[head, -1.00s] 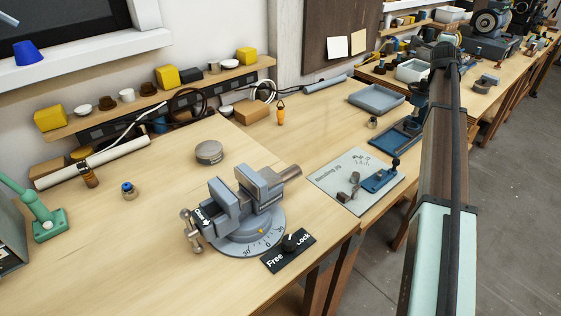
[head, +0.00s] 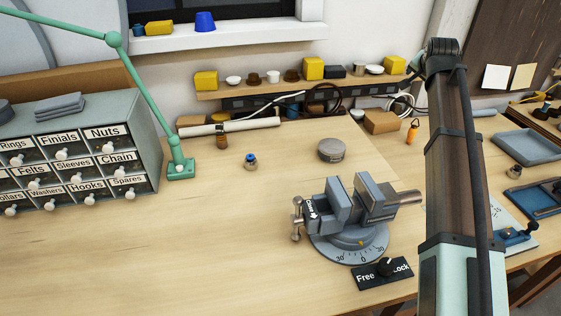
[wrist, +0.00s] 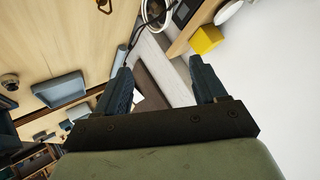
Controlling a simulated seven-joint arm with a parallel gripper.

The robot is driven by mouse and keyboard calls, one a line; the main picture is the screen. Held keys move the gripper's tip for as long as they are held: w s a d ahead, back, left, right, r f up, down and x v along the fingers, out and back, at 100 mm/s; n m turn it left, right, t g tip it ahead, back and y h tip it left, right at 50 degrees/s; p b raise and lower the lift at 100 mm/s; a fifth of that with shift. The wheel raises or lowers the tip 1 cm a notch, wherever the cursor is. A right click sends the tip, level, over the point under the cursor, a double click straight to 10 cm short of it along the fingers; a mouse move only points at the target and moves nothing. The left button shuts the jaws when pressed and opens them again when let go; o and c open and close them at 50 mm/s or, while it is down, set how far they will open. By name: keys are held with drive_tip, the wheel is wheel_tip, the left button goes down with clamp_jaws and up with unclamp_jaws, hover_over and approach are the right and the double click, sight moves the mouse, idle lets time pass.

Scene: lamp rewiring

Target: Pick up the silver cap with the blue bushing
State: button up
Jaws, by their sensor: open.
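The silver cap with the blue bushing (head: 250,162) stands on the bench left of the vise, in front of the shelf. It is small, with a blue top. My gripper (wrist: 161,76) shows in the wrist view, with its two dark fingers apart and nothing between them. The fingers point towards the wall and a brown board, away from the silver cap. In the head view my arm rises at the right, and the gripper itself cannot be made out there.
A vise (head: 352,215) with a Free/Lock switch (head: 383,274) stands at the bench's front. A round grey tin (head: 331,150) sits behind it. A green lamp base (head: 181,169) and labelled drawers (head: 80,165) stand left. The bench left of the vise is clear. Another small cap (head: 514,172) lies right.

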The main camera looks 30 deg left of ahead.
drive_tip(key=s+a+f+n+g+y, duration=0.15)
drive_tip(key=s+a+n, duration=0.25)
drive_tip(key=s+a, duration=0.4)
drive_tip(key=n+g, duration=0.8)
drive_tip(key=n, duration=0.8)
approach(250, 156)
drive_tip(key=shift+y, duration=0.25)
drive_tip(key=shift+d+x, duration=0.2)
drive_tip(key=shift+x, duration=4.15)
drive_tip(key=shift+f, duration=0.1)
drive_tip(key=c, duration=1.2)
